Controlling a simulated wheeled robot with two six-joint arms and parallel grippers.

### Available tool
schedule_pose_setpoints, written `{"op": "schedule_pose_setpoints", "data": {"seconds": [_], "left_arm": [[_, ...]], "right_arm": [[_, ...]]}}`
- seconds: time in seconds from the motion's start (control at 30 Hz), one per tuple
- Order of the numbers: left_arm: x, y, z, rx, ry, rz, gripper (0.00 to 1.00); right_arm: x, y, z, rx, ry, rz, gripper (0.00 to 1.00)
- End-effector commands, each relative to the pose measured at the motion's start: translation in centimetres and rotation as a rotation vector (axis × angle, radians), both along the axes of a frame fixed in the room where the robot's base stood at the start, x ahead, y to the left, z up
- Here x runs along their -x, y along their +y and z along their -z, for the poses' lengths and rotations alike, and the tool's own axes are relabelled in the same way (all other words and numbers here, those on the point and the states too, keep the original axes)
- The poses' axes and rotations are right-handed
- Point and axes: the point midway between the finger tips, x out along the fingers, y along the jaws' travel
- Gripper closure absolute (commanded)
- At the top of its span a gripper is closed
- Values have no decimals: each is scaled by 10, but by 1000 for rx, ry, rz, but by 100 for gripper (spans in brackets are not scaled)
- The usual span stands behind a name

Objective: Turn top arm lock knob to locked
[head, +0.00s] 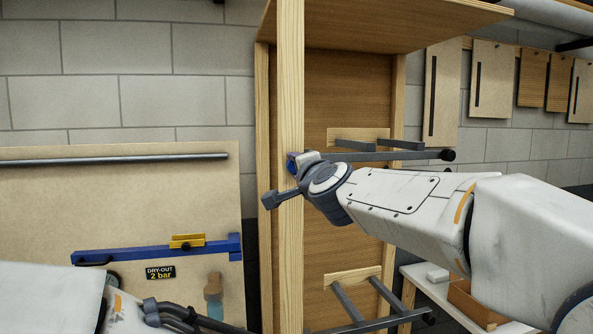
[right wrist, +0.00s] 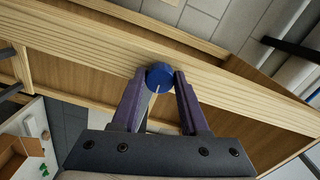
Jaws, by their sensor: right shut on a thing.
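The lock knob is a small blue round knob (right wrist: 159,76) with a pale pointer line, on the front of a light wooden upright. In the right wrist view it sits between the fingertips of my right gripper (right wrist: 159,88), which is shut on it. In the head view only a bit of the blue knob (head: 292,163) shows beside my right gripper (head: 296,172) at the wooden upright (head: 290,90). A grey arm (head: 400,156) with a dark end reaches right behind my wrist. My left arm shows at the lower left, but its fingers are not in view.
The tall wooden rack holds more grey arms lower down (head: 350,300). A board at the left carries a blue clamp (head: 150,252) and a "DRY-OUT 2 bar" label (head: 160,272). Wooden panels (head: 442,95) hang on the block wall at the right. A white table (head: 425,282) with a box stands behind my right arm.

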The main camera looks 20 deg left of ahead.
Motion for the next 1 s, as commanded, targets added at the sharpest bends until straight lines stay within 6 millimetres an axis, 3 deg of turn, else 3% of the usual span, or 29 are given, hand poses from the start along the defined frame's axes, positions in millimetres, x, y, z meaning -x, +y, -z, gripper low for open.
{"op": "schedule_pose_setpoints", "data": {"seconds": [0.73,0.77,0.8,0.83,1.0], "left_arm": [[0,0,2,0,0,0,28],[0,0,2,0,0,0,28],[0,0,2,0,0,0,28],[0,0,2,0,0,0,28],[0,0,2,0,0,0,28]], "right_arm": [[0,1,1,-72,52,-1,100],[0,1,1,-72,51,-1,48],[0,0,1,-72,51,-1,33],[0,0,1,-72,51,-1,26],[0,0,1,-71,50,-1,26]]}}
